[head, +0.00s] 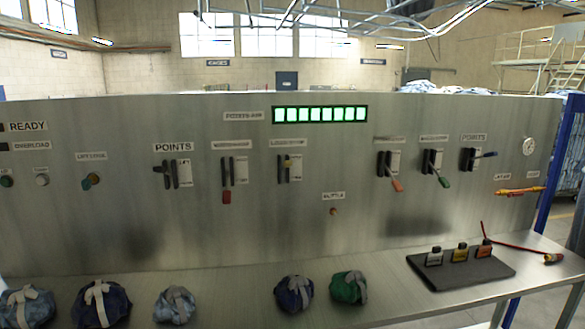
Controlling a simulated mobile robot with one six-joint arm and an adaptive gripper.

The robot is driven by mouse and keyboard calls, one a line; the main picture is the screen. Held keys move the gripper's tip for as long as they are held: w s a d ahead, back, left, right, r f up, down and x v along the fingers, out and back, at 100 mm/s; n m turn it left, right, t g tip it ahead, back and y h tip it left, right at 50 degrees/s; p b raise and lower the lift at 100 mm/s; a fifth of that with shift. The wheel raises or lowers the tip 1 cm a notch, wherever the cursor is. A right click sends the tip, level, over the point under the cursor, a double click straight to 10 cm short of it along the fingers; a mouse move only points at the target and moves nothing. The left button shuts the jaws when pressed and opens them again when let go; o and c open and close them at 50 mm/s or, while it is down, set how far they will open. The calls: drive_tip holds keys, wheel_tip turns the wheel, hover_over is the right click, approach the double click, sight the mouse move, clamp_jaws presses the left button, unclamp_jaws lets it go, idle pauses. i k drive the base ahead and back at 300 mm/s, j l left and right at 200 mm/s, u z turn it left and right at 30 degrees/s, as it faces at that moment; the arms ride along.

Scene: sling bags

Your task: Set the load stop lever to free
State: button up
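A steel control panel (120,220) carries a row of levers. A pale plate (297,168) with tiny unreadable marks stands right beside the slot. My gripper is not in view.
Nearby are a red-handled lever (227,197) pointing down, a black-handled lever (162,169), and orange (397,185), green (444,181) and blue (488,154) handles. Several tied cloth bags lie along the shelf (230,300).

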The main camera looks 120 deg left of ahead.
sight(286, 163)
drive_tip(key=u, duration=3.85)
drive_tip(key=i+l, duration=0.15)
drive_tip(key=i, duration=0.6)
drive_tip(key=i+l, duration=0.15)
drive_tip(key=i, duration=0.65)
drive_tip(key=i+l, duration=0.15)
drive_tip(key=i, duration=0.6)
